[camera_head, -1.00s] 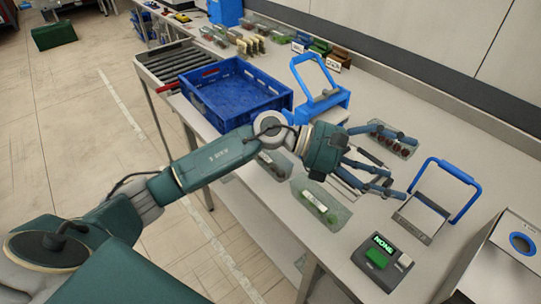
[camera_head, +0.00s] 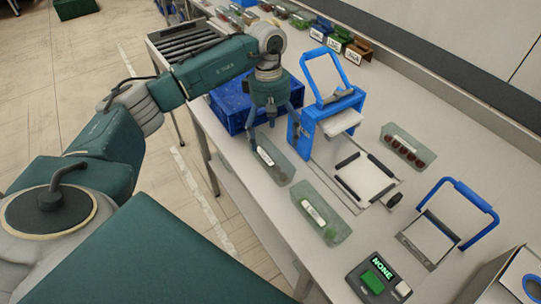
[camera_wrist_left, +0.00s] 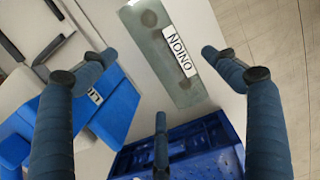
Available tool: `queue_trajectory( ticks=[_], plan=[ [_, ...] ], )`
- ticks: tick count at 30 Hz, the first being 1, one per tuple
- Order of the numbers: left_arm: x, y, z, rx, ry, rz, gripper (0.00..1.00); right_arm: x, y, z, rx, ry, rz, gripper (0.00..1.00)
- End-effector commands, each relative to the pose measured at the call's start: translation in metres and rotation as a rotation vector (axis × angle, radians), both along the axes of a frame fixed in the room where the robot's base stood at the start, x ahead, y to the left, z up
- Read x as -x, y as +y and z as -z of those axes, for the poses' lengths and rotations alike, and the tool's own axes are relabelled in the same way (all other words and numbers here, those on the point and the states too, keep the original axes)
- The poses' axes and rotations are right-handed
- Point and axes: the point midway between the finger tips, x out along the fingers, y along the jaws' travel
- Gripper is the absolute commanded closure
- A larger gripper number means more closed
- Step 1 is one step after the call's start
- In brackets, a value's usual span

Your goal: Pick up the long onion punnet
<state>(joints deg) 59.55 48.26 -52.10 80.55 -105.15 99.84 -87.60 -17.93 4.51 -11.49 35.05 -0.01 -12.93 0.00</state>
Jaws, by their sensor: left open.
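The long onion punnet (camera_head: 279,165) is a clear, narrow pack with a white label, lying on the table just right of the blue crate. In the left wrist view the punnet (camera_wrist_left: 179,72) shows its label reading "ONION". My left gripper (camera_head: 272,122) points down above the punnet's far end, with its fingers spread and nothing between them. In the left wrist view the open fingers (camera_wrist_left: 160,72) stand on either side of the punnet, apart from it. Part of the punnet's far end is hidden by the gripper in the head view. My right gripper is not in view.
The blue crate (camera_head: 228,118) is close beside the gripper. A blue-handled press (camera_head: 328,108) stands to its right. A similar punnet (camera_head: 321,214) lies nearer, and one with dark red rounds (camera_head: 404,152) lies right. A panel reading "NONE" (camera_head: 381,279) is in front.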

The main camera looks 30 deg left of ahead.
Motion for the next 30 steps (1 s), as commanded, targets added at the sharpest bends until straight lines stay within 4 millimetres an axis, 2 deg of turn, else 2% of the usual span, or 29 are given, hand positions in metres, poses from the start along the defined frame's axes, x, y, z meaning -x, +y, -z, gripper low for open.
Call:
queue_trajectory(
  ticks=[2, 5, 11, 14, 18, 23, 26, 30],
  plan=[
    [0.001, -0.001, 0.006, 0.001, 0.000, 0.000, 0.13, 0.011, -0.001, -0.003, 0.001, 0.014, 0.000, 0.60],
    [0.002, -0.002, 0.011, 0.001, 0.001, 0.000, 0.13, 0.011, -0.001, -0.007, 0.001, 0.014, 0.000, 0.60],
    [0.012, -0.004, 0.037, 0.003, 0.004, 0.000, 0.13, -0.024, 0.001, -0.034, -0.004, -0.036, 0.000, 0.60],
    [0.010, -0.006, 0.051, 0.002, 0.001, -0.001, 0.13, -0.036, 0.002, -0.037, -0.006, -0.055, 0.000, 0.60],
    [0.010, -0.006, 0.060, 0.003, -0.001, 0.000, 0.13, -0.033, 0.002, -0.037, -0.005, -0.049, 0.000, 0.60],
    [0.010, -0.006, 0.061, 0.002, -0.002, 0.000, 0.13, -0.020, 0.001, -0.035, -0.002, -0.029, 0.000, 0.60],
    [0.010, -0.006, 0.061, 0.002, -0.001, 0.000, 0.29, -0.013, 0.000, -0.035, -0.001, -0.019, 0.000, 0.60],
    [0.010, -0.006, 0.061, 0.002, -0.001, 0.000, 0.56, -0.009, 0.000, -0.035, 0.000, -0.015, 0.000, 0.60]
  ],
)
